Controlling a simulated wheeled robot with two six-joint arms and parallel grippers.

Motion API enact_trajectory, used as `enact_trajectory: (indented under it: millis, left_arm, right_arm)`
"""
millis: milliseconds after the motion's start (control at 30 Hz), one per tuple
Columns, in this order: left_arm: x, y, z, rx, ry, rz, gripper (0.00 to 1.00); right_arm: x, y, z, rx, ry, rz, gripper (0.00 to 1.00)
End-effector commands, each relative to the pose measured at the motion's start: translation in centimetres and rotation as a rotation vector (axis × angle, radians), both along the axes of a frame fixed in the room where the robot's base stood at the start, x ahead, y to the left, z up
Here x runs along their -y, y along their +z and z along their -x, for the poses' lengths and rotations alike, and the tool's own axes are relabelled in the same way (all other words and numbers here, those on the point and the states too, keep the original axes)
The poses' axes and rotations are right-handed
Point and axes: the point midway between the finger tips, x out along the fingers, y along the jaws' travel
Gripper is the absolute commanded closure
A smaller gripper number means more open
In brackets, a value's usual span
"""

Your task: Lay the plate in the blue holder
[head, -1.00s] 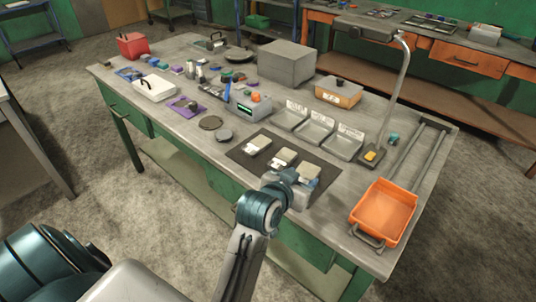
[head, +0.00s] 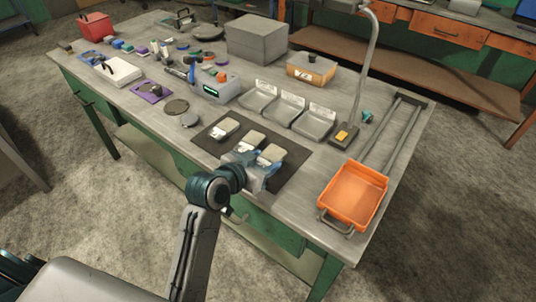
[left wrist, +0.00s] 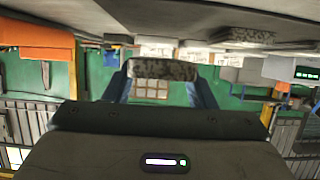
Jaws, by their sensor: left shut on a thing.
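My left gripper (head: 258,166) is over the near edge of the dark mat, with blue fingers on either side of the rightmost pale slab (head: 271,153). In the left wrist view the fingers are shut on a speckled slab (left wrist: 162,70). This slab may be the plate; I cannot tell for sure, nor whether it is clear of the mat. A flat blue item (head: 92,57) at the table's far left may be the blue holder, but it is small and partly hidden by a white box. My right gripper is not in view.
Two other pale slabs (head: 224,128) lie on the mat (head: 208,141). Grey trays (head: 287,109) stand behind it, beside a lamp stand (head: 345,138). An orange tray (head: 352,194) is at the right. Dark discs (head: 177,107) and a purple item (head: 150,91) lie to the left.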

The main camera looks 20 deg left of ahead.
Motion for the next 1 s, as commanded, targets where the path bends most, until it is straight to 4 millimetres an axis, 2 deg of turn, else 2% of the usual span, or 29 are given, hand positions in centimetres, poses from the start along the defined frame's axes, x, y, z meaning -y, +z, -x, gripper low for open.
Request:
enact_trajectory:
  millis: [33,100,300,400,633,1000]
  left_arm:
    - [0.0,0.3,-1.3,0.004,0.001,0.0,0.94]
    - [0.0,0.2,-2.7,0.005,0.0,-0.001,0.94]
    - [0.0,-0.2,-4.9,0.005,0.001,0.0,0.94]
    - [0.0,-0.8,-5.1,0.002,0.001,-0.001,0.94]
    - [0.0,-3.5,-5.0,0.002,0.002,0.0,0.94]
    - [0.0,-4.0,-5.0,0.004,0.002,0.001,0.94]
  right_arm:
    - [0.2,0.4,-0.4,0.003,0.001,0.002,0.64]
    - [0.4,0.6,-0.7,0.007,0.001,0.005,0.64]
    - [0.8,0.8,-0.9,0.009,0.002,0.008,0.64]
    - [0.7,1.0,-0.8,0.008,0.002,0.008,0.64]
    - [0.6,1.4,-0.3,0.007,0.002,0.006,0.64]
    - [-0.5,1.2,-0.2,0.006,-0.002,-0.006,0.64]
